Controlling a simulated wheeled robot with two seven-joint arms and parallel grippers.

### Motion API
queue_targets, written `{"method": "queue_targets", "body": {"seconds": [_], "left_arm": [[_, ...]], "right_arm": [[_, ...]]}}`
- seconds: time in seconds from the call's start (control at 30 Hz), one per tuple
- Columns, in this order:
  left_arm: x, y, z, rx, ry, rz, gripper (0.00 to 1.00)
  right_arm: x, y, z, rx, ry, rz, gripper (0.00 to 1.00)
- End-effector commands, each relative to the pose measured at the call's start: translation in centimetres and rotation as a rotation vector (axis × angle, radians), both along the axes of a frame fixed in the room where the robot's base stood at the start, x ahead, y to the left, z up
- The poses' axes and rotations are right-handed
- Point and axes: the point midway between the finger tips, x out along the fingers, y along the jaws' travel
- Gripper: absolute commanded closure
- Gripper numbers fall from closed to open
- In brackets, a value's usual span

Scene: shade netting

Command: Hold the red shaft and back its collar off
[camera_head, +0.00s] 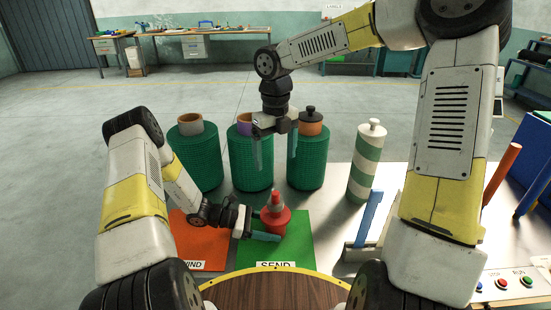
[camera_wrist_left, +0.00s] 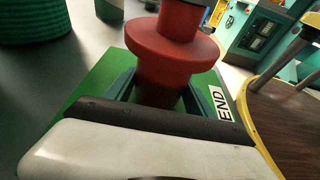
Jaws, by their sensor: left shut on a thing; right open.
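The red shaft (camera_head: 277,222) stands upright on the green SEND mat (camera_head: 299,244), with a narrower tip on top. In the left wrist view, the red shaft (camera_wrist_left: 162,90) has a wide red band (camera_wrist_left: 172,48) around it, which may be the collar; its top is cut off by the frame edge. My left gripper (camera_head: 268,236) is shut on the shaft low down, below the wide band, with a finger on each side. My right gripper (camera_head: 275,155) is open and empty, fingers pointing down, above and behind the shaft, in front of the netting rolls.
Green netting rolls stand behind: one with a pale core (camera_head: 196,157), one with a purple core (camera_head: 240,165), one with an orange core and black knob (camera_head: 308,160). A green-and-white striped post (camera_head: 366,165) stands right. An orange mat (camera_head: 196,243) lies left; buttons (camera_head: 503,283) sit right.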

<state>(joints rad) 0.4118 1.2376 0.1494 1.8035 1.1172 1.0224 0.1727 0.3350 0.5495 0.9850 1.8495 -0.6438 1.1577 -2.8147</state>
Motion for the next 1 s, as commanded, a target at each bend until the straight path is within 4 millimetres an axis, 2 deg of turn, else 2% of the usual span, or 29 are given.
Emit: {"method": "queue_targets", "body": {"seconds": [0.03,0.07,0.17,0.2,0.57,0.67,1.0], "left_arm": [[0.0,0.0,0.0,0.000,0.000,0.000,1.00],[0.0,0.0,0.0,0.000,0.000,0.000,0.35],[0.0,0.0,0.0,0.000,0.000,0.000,0.16],[0.0,0.0,0.0,0.000,0.000,0.000,0.12],[0.0,0.4,0.1,0.001,0.000,0.001,0.12],[0.1,1.6,0.4,0.002,-0.002,0.003,0.12],[0.1,8.4,2.5,0.001,-0.002,0.004,0.12]], "right_arm": [[0.0,0.0,0.0,0.000,0.000,0.000,0.13],[0.0,0.0,0.0,0.000,0.000,0.000,0.13],[0.0,0.0,0.0,0.000,0.000,0.000,0.13],[0.0,0.0,0.0,0.000,0.000,0.000,0.13],[0.0,0.0,-0.1,0.000,0.000,0.000,0.13],[0.0,0.0,-0.1,0.000,0.000,0.000,0.13],[0.0,0.0,-0.1,0.000,0.000,0.000,0.13]]}}
